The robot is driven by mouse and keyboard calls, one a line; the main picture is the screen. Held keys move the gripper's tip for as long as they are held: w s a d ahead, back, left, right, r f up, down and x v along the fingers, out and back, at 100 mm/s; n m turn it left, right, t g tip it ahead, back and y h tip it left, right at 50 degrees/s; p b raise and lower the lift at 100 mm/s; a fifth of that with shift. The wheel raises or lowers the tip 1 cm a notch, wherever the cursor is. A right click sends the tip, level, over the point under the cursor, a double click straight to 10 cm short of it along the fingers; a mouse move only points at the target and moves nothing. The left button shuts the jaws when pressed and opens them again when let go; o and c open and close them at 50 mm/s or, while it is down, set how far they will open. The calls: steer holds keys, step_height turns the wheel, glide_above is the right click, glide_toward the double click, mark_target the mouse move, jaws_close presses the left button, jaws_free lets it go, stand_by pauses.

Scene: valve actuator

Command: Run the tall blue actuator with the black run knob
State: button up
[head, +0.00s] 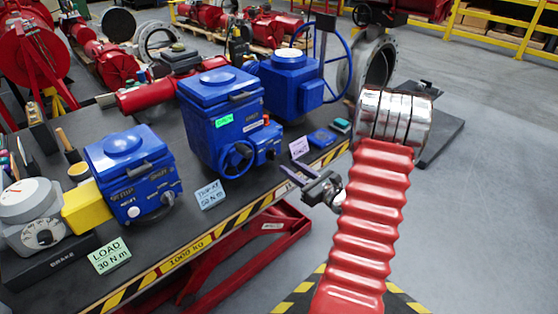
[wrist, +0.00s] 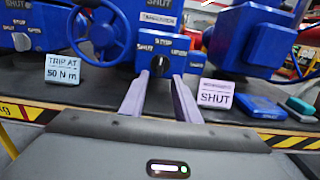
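The tall blue actuator (head: 208,95) stands mid-bench with a blue handwheel (head: 238,159) on its front. Its side box (head: 268,138) carries a small black knob with a pale pointer mark. The knob (wrist: 159,65) shows in the wrist view on the lower front of the box (wrist: 163,45), with small lettering around it. My gripper (head: 284,176) is open and empty in front of this box. In the wrist view its two fingers (wrist: 159,77) point at the knob, one on each side in the picture. Whether the tips reach around it, I cannot tell.
A "SHUT" card (wrist: 217,93) stands right of the fingers, a "TRIP AT 50 N m" card (head: 210,194) to the left. A smaller blue actuator (head: 127,160) stands left, another blue actuator (head: 291,80) behind right. A striped edge (head: 190,252) borders the bench. Grey floor (head: 480,200) lies right.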

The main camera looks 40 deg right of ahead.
mark_target(275, 157)
steer(key=shift+w+a, duration=0.1)
steer(key=shift+w, duration=3.1)
steer(key=shift+c, duration=0.2)
jaws_close()
